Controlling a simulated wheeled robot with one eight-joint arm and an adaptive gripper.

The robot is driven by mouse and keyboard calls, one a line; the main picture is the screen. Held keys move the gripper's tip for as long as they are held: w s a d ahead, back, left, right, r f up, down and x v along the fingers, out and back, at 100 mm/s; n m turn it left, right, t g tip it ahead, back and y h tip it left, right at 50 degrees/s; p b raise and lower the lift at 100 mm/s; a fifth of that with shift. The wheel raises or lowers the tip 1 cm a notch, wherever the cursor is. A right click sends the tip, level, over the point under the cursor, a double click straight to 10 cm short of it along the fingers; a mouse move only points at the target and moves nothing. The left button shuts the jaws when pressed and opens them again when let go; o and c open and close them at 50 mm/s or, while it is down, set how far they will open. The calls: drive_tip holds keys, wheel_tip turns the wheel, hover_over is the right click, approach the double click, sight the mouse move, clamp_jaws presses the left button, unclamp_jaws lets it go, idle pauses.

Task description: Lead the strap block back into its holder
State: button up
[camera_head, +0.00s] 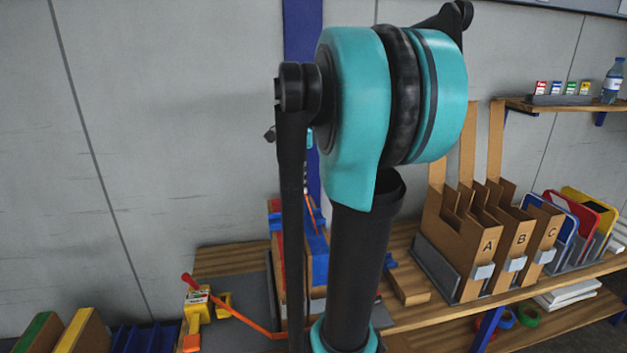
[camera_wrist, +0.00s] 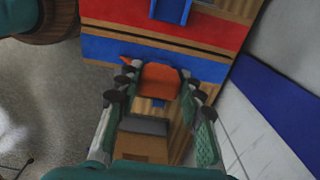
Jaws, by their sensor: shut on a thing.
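The orange strap block (camera_wrist: 160,82) is between the fingertips of my gripper (camera_wrist: 158,84) in the wrist view, and the jaws are shut on it. In the head view my arm hides the gripper and the block. An orange strap (camera_head: 243,320) runs from a yellow device (camera_head: 198,308) on the bench toward my arm, and a thin orange line shows higher up beside the arm. I cannot tell which part is the block's holder. A blue piece (camera_wrist: 172,10) is at the top of the wrist view on a red and blue striped surface (camera_wrist: 130,50).
Cardboard holders marked A, B and C (camera_head: 487,245) stand on the bench at the right, with coloured boards (camera_head: 590,215) beyond them. A wooden block (camera_head: 408,287) lies near my arm. A small shelf (camera_head: 560,105) is on the wall at the upper right.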

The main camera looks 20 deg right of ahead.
drive_tip(key=w+a, duration=0.3)
drive_tip(key=a, duration=1)
drive_tip(key=w+a, duration=0.2)
drive_tip(key=a, duration=1.2)
drive_tip(key=f, duration=3.7)
drive_tip(key=shift+w+d+f, duration=0.1)
drive_tip(key=shift+d+f, duration=0.1)
drive_tip(key=shift+f, duration=0.05)
drive_tip(key=shift+f, duration=0.55)
drive_tip(key=o, duration=1)
